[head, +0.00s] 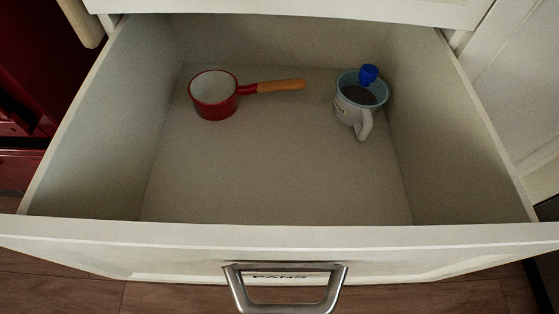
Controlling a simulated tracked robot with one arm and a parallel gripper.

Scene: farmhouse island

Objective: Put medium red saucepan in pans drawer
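The drawer (280,236) is pulled open and seen from above. A label on its front, partly hidden behind the metal handle (285,290), appears to read "PANS". A red saucepan (215,105) with a white inside and a wooden handle sits upright on the drawer floor at the back left. Its handle points right. My gripper is not in view, so I cannot tell its state or place.
A pale mug or cup (350,112) with a blue inside stands at the drawer's back right, with a small blue object (368,74) at its rim. The drawer's front floor is bare. A red surface (40,70) stands at the left.

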